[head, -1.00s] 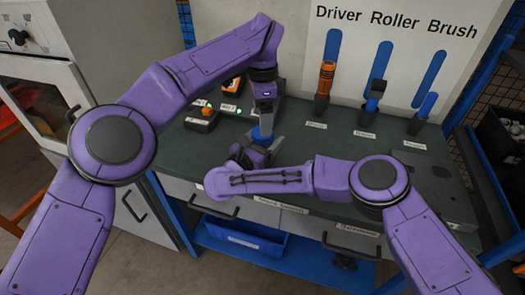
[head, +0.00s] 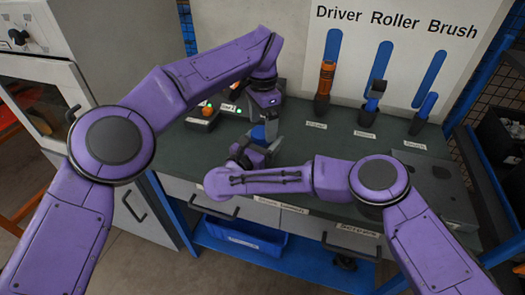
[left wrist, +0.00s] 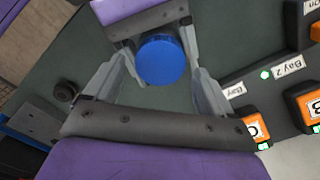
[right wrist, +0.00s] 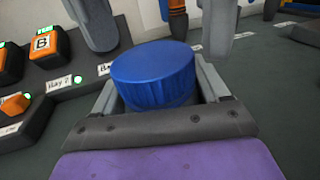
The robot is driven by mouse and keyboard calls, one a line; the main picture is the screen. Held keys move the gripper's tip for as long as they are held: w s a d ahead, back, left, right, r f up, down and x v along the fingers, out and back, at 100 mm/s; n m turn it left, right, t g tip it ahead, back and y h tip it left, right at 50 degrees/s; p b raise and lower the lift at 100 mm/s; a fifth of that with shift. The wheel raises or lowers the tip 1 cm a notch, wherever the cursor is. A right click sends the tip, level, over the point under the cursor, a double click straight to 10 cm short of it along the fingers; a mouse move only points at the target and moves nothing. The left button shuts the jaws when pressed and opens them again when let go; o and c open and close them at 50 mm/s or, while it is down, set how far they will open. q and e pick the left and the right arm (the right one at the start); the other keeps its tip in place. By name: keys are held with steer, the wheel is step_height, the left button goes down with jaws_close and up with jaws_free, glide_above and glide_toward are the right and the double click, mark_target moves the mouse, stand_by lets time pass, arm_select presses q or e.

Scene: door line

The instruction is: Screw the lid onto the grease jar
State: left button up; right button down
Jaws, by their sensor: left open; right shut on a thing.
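The blue lid (head: 258,132) is round with a ribbed rim; it shows from above in the left wrist view (left wrist: 160,60) and from the side in the right wrist view (right wrist: 154,74). It sits level between my right gripper's fingers. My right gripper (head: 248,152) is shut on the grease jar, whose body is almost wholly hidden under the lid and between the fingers. My left gripper (head: 266,122) is above the lid, pointing down, open. In the right wrist view its two fingertips are apart and higher than the lid. I cannot tell how tightly the lid sits.
Orange-and-black units (left wrist: 305,108) with green lights and bay labels stand at the back left of the bench (head: 330,150). An orange-handled driver (head: 325,82), a roller and a brush stand against the labelled board (head: 400,30). The bench's right middle is clear.

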arm_select(q)
steer(key=shift+f, duration=1.15)
steer(key=c, duration=1.1)
steer(key=m, duration=0.3)
steer(key=o, duration=1.2)
steer(key=shift+c, duration=0.2)
